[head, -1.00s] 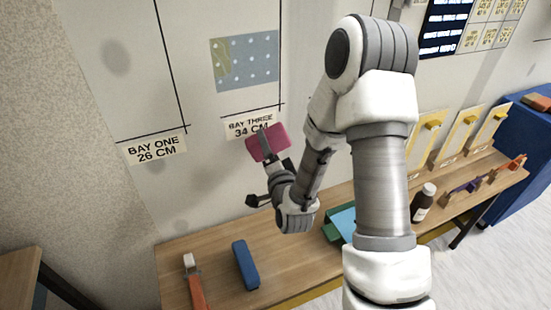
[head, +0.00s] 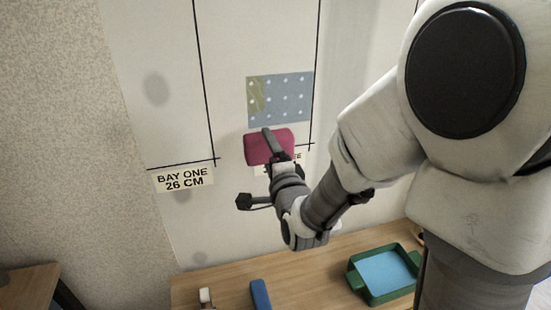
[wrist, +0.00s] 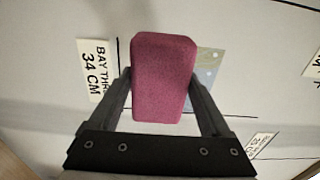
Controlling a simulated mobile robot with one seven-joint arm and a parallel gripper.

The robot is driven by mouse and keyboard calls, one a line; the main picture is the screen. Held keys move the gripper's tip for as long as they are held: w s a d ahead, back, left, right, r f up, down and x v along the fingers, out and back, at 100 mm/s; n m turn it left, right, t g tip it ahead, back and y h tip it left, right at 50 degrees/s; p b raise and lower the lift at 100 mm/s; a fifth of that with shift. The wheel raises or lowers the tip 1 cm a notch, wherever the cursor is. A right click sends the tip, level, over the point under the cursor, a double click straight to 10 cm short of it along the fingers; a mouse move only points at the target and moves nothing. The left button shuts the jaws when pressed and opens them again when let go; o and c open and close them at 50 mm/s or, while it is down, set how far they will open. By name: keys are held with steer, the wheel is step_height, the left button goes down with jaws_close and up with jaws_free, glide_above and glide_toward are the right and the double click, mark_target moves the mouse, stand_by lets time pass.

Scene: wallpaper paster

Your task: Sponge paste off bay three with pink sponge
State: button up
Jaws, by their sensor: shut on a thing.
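The pink sponge (head: 262,148) is held by my gripper (head: 276,150) in front of the wall, just below the blue dotted patch. In the wrist view the pink sponge (wrist: 163,77) sits between the two fingers of my gripper (wrist: 163,98). The blue dotted patch (head: 285,100) is on the bay three panel, with a yellowish paste smear (head: 256,94) on its left part. The bay three label (head: 262,170) is mostly hidden behind the sponge and gripper; it reads partly in the wrist view (wrist: 92,72). I cannot tell whether the sponge touches the wall.
Below, the wooden bench (head: 215,282) carries a green tray with a blue inside (head: 352,283) and a blue block (head: 260,294). The wall around the patch is clear.

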mark_target(254, 124)
steer(key=shift+s+a+r, duration=0.2)
steer(key=shift+r, duration=0.05)
steer(key=shift+f+b, duration=0.1)
steer(key=shift+b, duration=0.2)
steer(key=shift+w, duration=0.15)
steer(key=w+b, duration=0.1)
steer(key=w, duration=0.3)
steer(key=shift+a+b, duration=0.4)
steer(key=shift+w+a, duration=0.2)
steer(key=shift+w, duration=0.85)
steer(key=shift+w+a, duration=0.25)
steer(key=shift+w, duration=1)
stand_by(0.8)
stand_by(2.0)
steer(key=shift+s+r, duration=0.1)
steer(key=shift+r, duration=2.35)
